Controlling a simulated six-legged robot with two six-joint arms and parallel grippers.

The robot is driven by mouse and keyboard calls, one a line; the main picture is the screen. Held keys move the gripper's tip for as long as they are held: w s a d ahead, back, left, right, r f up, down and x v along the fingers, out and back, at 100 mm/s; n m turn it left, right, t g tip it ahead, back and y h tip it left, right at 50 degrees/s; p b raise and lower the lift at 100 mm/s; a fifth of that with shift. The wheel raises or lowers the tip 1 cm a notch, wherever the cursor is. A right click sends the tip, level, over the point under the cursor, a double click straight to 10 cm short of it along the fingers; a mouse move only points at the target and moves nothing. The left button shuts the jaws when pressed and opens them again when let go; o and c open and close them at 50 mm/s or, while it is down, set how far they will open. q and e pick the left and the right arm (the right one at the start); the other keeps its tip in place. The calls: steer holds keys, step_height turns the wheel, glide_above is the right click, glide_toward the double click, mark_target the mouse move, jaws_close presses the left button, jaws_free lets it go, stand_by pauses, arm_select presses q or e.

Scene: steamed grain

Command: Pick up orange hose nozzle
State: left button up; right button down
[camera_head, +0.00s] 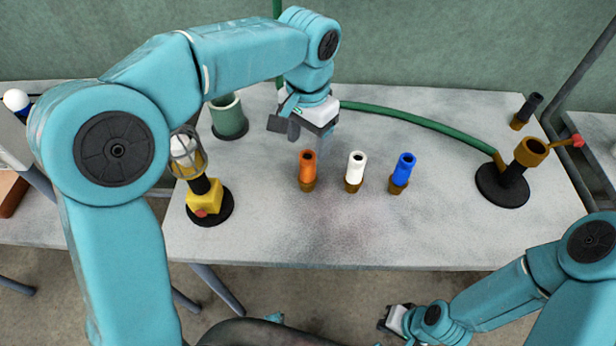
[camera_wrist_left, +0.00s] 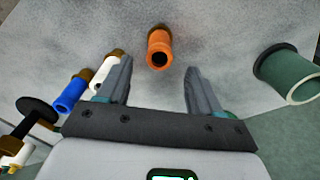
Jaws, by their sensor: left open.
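The orange hose nozzle (camera_head: 308,170) stands upright on the table, at the left end of a row with a white nozzle (camera_head: 355,171) and a blue nozzle (camera_head: 402,173). In the left wrist view the orange nozzle (camera_wrist_left: 159,48) lies ahead of the fingers, between their lines and apart from them. My left gripper (camera_head: 284,128) is open and empty, above the table and behind the orange nozzle; its fingers also show in the left wrist view (camera_wrist_left: 160,92). My right gripper (camera_head: 395,320) hangs low in front of the table; its jaws are too small to judge.
A green cup (camera_head: 229,118) stands at the back left. A caged lamp on a yellow base (camera_head: 204,196) stands at the left. A green hose (camera_head: 420,121) runs along the back to a brass fitting on a black stand (camera_head: 502,187). The front middle of the table is clear.

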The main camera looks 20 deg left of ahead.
mark_target(308, 155)
arm_select(q)
step_height(308, 155, down, 3)
steer(key=shift+w+d, duration=0.1)
steer(key=shift+s+f, duration=0.25)
steer(key=shift+f, duration=0.25)
step_height(308, 155, down, 4)
steer(key=shift+w+f+b, duration=0.1)
steer(key=shift+b, duration=0.45)
steer(key=shift+f, duration=0.15)
jaws_close()
step_height(308, 155, up, 20)
steer(key=p, duration=0.4)
